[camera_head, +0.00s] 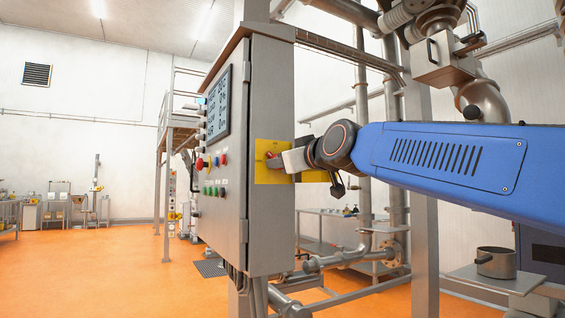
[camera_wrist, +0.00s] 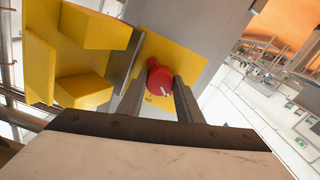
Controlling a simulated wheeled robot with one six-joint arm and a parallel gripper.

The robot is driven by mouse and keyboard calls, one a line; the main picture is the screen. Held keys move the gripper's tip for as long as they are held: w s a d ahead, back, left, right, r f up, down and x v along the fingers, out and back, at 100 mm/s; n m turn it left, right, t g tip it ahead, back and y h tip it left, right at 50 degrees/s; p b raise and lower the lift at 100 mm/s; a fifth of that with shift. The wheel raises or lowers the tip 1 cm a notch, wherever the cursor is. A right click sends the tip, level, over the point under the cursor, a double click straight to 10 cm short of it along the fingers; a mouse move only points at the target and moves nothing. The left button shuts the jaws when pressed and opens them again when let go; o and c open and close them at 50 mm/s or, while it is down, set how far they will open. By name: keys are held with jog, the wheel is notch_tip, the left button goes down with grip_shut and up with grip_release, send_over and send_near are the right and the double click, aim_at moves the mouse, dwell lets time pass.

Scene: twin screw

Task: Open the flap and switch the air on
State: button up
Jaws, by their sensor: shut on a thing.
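A yellow plate (camera_head: 262,176) is on the side of a grey control cabinet (camera_head: 270,226). It carries a red rotary knob (camera_wrist: 158,82), which has a white mark pointing to the lower right in the wrist view. The yellow flap (camera_wrist: 84,50) stands swung open to the left of the knob in the wrist view, showing its hollow inside with thick blocks. My gripper (camera_wrist: 159,90) is shut on the red knob, one finger on each side. In the head view my gripper (camera_head: 283,161) partly hides the knob and plate.
The cabinet front has a dark screen (camera_head: 218,107), a red stop button (camera_head: 199,163) and several coloured buttons. Pipes and a steel post (camera_head: 424,200) stand right of the cabinet, beneath my arm. A pot (camera_head: 497,262) sits on a shelf. Orange floor is open at left.

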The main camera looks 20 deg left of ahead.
jog(key=shift+f+m, duration=0.1)
jog(key=shift+m, duration=4.9)
jog(key=o, duration=1)
jog(key=shift+o, duration=0.2)
jog(key=shift+s+d, duration=0.1)
